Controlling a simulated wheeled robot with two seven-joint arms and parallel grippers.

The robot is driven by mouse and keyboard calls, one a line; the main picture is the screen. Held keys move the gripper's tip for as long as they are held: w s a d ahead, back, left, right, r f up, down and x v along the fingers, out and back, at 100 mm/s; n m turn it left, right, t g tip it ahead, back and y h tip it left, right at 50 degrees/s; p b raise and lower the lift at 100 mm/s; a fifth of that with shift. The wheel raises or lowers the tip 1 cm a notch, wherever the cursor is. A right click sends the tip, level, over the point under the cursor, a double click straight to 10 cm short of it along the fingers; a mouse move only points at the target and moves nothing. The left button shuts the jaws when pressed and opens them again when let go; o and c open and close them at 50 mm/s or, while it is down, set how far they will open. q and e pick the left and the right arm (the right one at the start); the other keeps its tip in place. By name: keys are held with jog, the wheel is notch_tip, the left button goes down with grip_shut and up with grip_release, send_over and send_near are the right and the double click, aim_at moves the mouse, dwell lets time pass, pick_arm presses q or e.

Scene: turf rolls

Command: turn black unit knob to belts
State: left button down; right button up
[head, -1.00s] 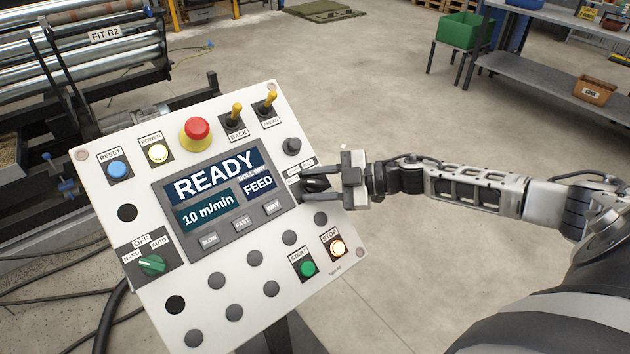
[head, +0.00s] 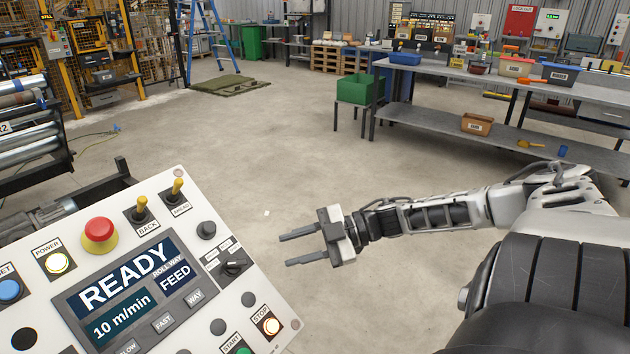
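The black unit knob (head: 234,265) sits near the right edge of the tilted white control panel (head: 262,312), beside the display. Small label plates stand just above it, too small to read. Its grip lies roughly sideways in the picture; I cannot tell which label it points to. The display (head: 125,290) reads READY, 10 m/min, ROLLWAY and FEED. My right gripper (head: 287,250) is open and empty, to the right of the knob and apart from it, its fingers pointing left toward the panel. My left gripper is not in view.
A red emergency button (head: 99,235) and yellow-tipped levers (head: 140,208) line the panel's top. Lit stop button (head: 271,326) is at lower right. A grey bench (head: 460,122) with bins and a green crate (head: 357,89) stand behind. The floor between is clear.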

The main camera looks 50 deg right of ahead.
pick_arm(q)
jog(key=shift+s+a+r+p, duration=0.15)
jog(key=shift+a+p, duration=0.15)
jog(key=shift+p, duration=0.35)
pick_arm(e)
jog(key=v, duration=0.3)
jog(key=shift+s+d+r, duration=0.1)
jog(key=shift+s+d, duration=0.15)
jog(key=shift+d, duration=0.05)
